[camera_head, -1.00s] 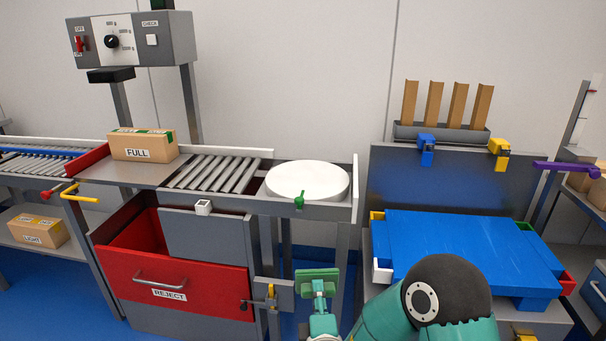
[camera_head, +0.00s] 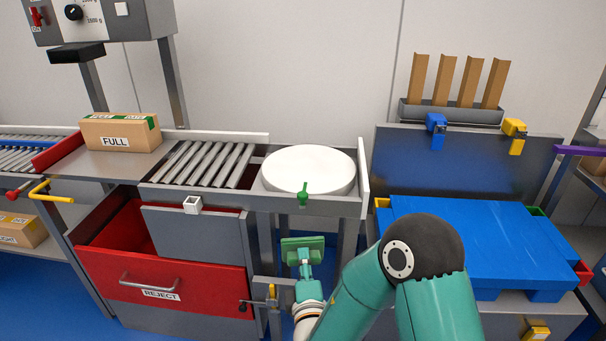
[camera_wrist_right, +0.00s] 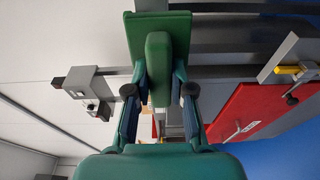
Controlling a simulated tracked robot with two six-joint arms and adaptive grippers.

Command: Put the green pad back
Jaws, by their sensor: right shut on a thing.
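The green pad (camera_head: 303,243) is a flat plate with a raised block as a grip. It is held up in front of the conveyor frame, below the white turntable and right of the red reject bin. My right gripper (camera_head: 304,266) is shut on it from the near side. In the right wrist view the fingers of the gripper (camera_wrist_right: 158,88) press both sides of the raised block, and the plate of the pad (camera_wrist_right: 158,24) spreads beyond the fingertips. My left gripper is not in view.
The red reject bin (camera_head: 165,284) stands open at the left. A grey bracket with a yellow clamp (camera_head: 272,294) is just left of the gripper. The white turntable (camera_head: 308,169) is above it. A blue pallet (camera_head: 470,232) lies on the right stand. A FULL box (camera_head: 120,132) sits on the conveyor.

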